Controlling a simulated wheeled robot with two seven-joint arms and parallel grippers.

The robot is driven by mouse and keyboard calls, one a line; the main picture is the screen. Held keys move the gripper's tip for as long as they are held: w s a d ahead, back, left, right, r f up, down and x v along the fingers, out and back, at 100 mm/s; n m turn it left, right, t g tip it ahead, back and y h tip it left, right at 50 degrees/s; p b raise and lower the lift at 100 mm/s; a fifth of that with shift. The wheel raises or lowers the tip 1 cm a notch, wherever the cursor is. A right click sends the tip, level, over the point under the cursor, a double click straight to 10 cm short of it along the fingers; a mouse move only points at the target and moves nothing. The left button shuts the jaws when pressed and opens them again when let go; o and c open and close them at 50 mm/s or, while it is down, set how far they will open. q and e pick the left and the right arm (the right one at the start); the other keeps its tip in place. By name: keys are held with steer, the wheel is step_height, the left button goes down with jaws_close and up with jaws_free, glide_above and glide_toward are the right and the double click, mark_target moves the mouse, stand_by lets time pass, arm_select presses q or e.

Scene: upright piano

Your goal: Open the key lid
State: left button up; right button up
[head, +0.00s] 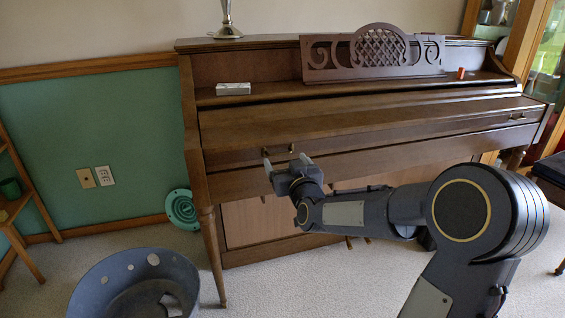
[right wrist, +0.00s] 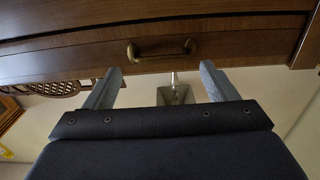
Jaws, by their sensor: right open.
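The brown wooden key lid (head: 370,118) of the upright piano is down, and no keys show. A small brass handle (head: 278,150) sits on its front edge toward the left, and another brass handle (head: 518,116) is near the right end. My right gripper (head: 286,164) is open and empty, just in front of and below the left handle. In the right wrist view the brass handle (right wrist: 160,49) lies just beyond the two fingertips, between them and apart from them. My left gripper is not in view.
A carved music stand (head: 375,52) and a small white box (head: 233,89) are on the piano above the lid. A grey perforated tub (head: 95,285) stands on the carpet at lower left. A round green object (head: 182,209) leans by the wall.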

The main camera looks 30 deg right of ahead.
mark_target(281, 154)
steer(key=x, duration=0.4)
steer(key=shift+b, duration=0.3)
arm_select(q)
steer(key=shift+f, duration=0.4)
